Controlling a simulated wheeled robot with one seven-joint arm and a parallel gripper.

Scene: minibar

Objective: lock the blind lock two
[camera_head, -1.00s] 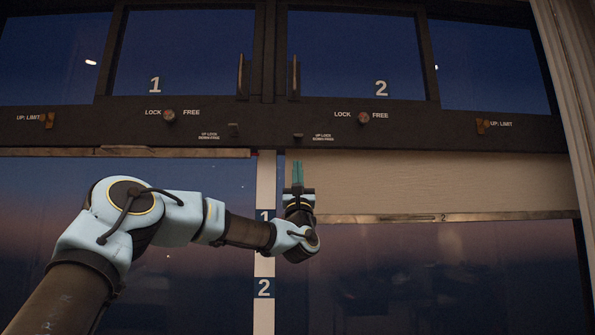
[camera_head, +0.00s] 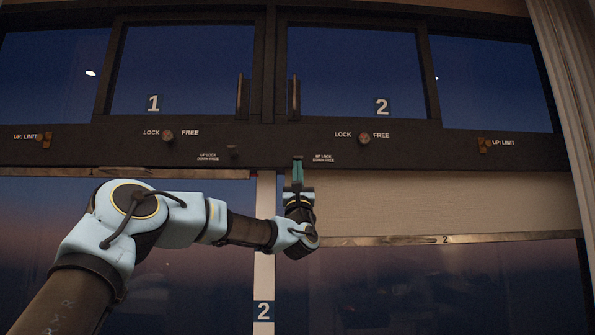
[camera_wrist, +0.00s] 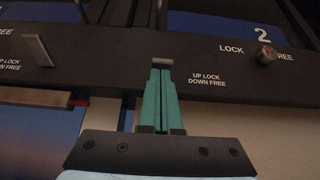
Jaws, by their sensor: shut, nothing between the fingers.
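Blind lock two is a small grey lever on the dark rail, left of the "UP LOCK DOWN FREE" label. In the wrist view its light tip (camera_wrist: 162,61) shows just above my fingertips. My gripper (camera_head: 298,162) points up, with its teal fingers shut and empty right under the lever. The fingers also show in the wrist view (camera_wrist: 160,73). They overlap the lever's lower part in the picture; I cannot tell if they touch it or whether the lever is up or down. Blind two (camera_head: 440,195) hangs partly lowered at right, its bottom bar (camera_head: 395,240) marked 2.
A LOCK/FREE knob (camera_head: 364,138) sits on the rail to the right, under window number 2. Blind one's lever (camera_head: 232,152) and knob (camera_head: 168,136) are at left. Orange "UP: LIMIT" pieces (camera_head: 484,146) (camera_head: 46,140) sit near the sides. A curtain (camera_head: 562,80) hangs at far right.

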